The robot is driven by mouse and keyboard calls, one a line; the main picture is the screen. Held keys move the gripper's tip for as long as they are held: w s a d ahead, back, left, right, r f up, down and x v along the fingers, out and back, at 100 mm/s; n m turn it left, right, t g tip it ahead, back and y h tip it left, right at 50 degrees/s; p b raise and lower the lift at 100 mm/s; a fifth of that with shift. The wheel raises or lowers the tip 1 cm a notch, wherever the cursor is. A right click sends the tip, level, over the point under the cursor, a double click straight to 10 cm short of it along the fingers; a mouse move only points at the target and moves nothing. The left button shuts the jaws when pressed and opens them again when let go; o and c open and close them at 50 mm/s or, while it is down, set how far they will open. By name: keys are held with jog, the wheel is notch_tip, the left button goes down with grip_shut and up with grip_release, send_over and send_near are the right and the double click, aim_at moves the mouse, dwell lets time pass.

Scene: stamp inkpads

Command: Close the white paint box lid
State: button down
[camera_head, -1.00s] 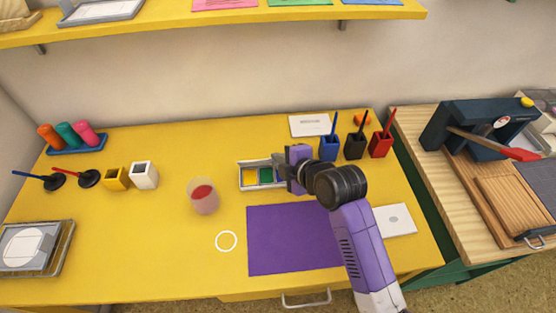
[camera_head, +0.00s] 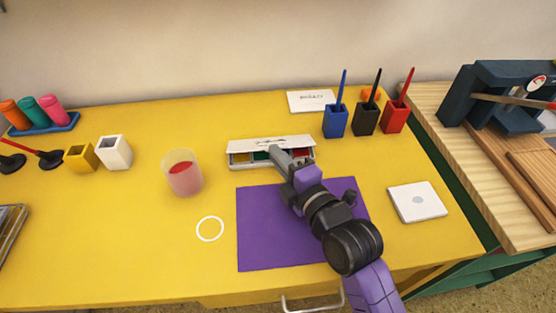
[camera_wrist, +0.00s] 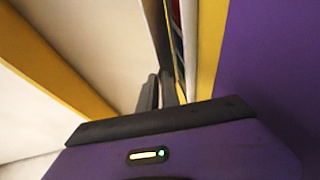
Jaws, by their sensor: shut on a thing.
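The white paint box (camera_head: 232,162) lies on the yellow table behind the purple mat, with yellow, green and red paints showing along its front. Its white lid (camera_head: 252,145) is tilted over the back of the box, with a gap at the front. My gripper (camera_head: 277,153) reaches the box from the front right and is shut at the lid's front edge, near the middle. In the wrist view, the fingers (camera_wrist: 160,88) are close together at the edge of the pale lid (camera_wrist: 95,45). The exact contact is hard to see.
The purple mat (camera_head: 265,220) lies under my arm. A cup of red liquid (camera_head: 183,175) stands left of the box. Blue, black and red brush holders (camera_head: 335,122) stand at the back right. A white square pad (camera_head: 418,202) lies to the right.

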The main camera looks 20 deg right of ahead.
jog(key=shift+s+f+b, duration=0.1)
jog(key=shift+f+b, duration=0.35)
jog(key=shift+b, duration=0.05)
jog(key=c, duration=1.6)
grip_release()
jog(key=shift+o, duration=0.2)
jog(key=shift+s+d+r, duration=0.1)
jog(key=shift+s+r, duration=0.05)
jog(key=shift+s, duration=1.15)
jog(key=shift+s+d+r, duration=0.1)
jog(key=shift+s+r, duration=0.05)
jog(key=shift+s, duration=1.1)
jog(key=shift+s+d+r, duration=0.1)
jog(key=shift+s+r, duration=0.05)
jog(key=shift+s, duration=1.15)
